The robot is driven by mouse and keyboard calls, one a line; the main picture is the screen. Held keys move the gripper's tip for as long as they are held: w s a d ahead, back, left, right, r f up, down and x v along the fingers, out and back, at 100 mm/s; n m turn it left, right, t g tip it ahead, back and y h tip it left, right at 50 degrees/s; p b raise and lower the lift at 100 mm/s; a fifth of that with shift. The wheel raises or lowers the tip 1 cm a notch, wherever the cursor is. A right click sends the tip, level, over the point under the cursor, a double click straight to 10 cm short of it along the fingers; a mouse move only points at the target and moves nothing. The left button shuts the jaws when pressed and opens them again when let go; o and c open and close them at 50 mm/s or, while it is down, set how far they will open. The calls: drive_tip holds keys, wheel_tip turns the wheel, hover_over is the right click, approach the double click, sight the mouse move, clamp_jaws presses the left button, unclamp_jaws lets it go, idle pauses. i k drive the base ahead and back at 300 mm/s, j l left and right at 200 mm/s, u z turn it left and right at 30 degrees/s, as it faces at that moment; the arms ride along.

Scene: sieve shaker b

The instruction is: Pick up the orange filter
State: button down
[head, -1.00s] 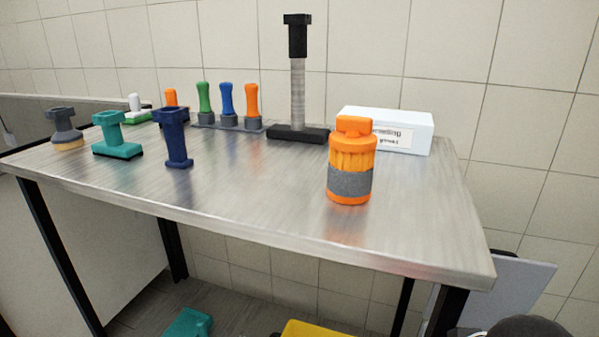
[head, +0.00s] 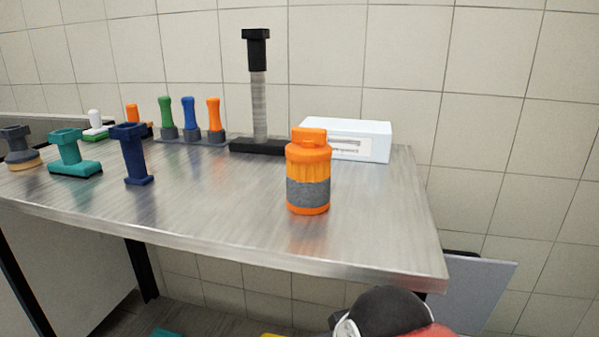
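My gripper's fingers cannot be made out. A dark rounded part with a red piece beside it shows at the bottom edge, right of centre, below the table's front edge; it may be part of my arm.
A white box (head: 375,142) and a black-based column (head: 259,100) stand behind the filter. Green, blue and orange handles (head: 189,120) stand in a rack. Navy (head: 133,155), teal (head: 70,155) and grey (head: 18,147) tools stand at left. The table around the filter is clear.

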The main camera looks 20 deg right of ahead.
sight(308, 173)
drive_tip(key=k, duration=0.45)
drive_tip(key=i+j+u, duration=0.1)
drive_tip(key=j+u, duration=0.25)
drive_tip(key=i+j+u, duration=0.1)
drive_tip(key=u, duration=0.25)
drive_tip(key=i, duration=0.1)
drive_tip(key=l+z, duration=0.05)
